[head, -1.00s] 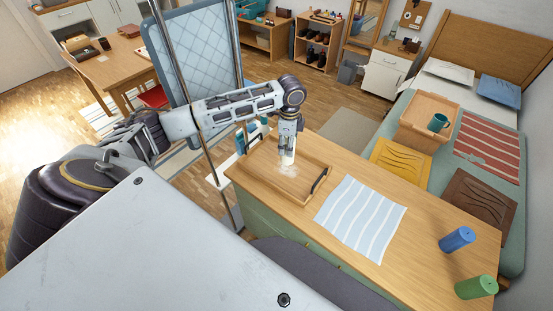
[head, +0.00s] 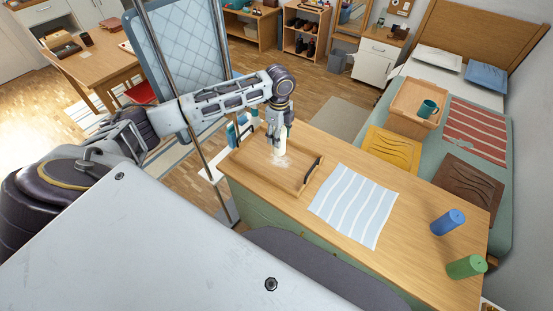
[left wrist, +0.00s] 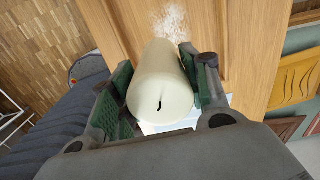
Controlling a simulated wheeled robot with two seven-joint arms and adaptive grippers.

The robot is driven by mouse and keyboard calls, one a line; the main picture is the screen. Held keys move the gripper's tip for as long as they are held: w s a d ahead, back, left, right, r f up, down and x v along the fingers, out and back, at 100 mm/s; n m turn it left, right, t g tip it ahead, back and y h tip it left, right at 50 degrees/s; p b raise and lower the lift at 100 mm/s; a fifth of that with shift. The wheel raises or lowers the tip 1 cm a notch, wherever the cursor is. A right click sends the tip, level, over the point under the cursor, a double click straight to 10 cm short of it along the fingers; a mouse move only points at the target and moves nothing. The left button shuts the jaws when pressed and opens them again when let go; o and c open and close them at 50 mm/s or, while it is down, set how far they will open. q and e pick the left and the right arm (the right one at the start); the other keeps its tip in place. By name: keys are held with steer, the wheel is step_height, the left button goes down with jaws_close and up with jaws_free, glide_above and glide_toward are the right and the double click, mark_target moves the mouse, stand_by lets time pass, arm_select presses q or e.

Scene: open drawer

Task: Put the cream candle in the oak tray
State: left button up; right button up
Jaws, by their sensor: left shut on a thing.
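The cream candle (head: 280,144) is held over the oak tray (head: 294,189) on the wooden top of the cabinet. My left gripper (head: 277,132) is shut on the candle. In the left wrist view the candle (left wrist: 160,88) sits between the green pads of my left gripper (left wrist: 158,85), its dark wick facing the camera. I cannot tell whether the candle's base touches the tray floor. A whitish powdery patch (head: 279,160) lies on the tray floor below it. My right gripper is not in view.
A blue striped cloth (head: 354,204) lies right of the tray. A bed (head: 455,75) with a wooden box and mats lies behind. A metal pole rises left of the tray.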

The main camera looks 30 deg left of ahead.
arm_select(q)
steer(key=shift+f, duration=3.1)
steer(key=shift+f, duration=1.9)
steer(key=o, duration=1.2)
steer(key=shift+f, duration=0.1)
step_height(320, 180, up, 12)
steer(key=shift+r, duration=0.15)
